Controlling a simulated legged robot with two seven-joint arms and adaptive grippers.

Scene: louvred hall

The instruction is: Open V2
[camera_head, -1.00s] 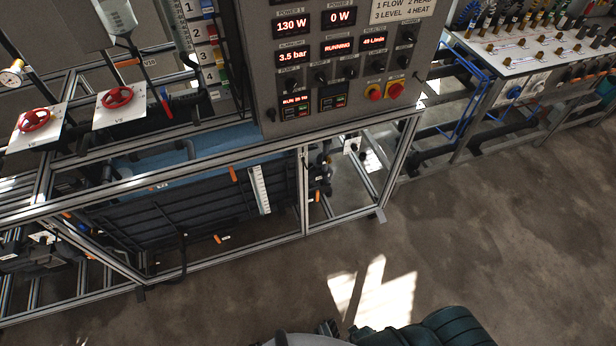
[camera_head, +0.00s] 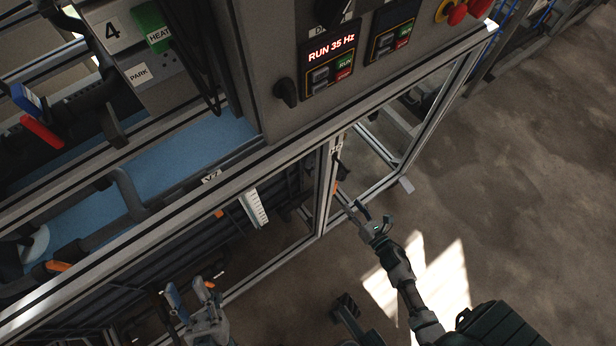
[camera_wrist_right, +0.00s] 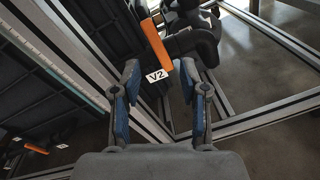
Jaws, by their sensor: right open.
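The V2 label (camera_wrist_right: 157,76) is a small white tag, seen between my right gripper's fingers in the right wrist view. An orange lever handle (camera_wrist_right: 155,42) stands just above the tag; it looks beyond the fingertips, not between them. My left gripper (camera_head: 190,291) is open and empty at lower left. The valve body is partly hidden.
Metal frame rails (camera_head: 230,165) run across the bench, with a post (camera_head: 325,190) beside my right gripper. A control panel (camera_head: 270,60) hangs above. Open concrete floor (camera_head: 530,200) is at right.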

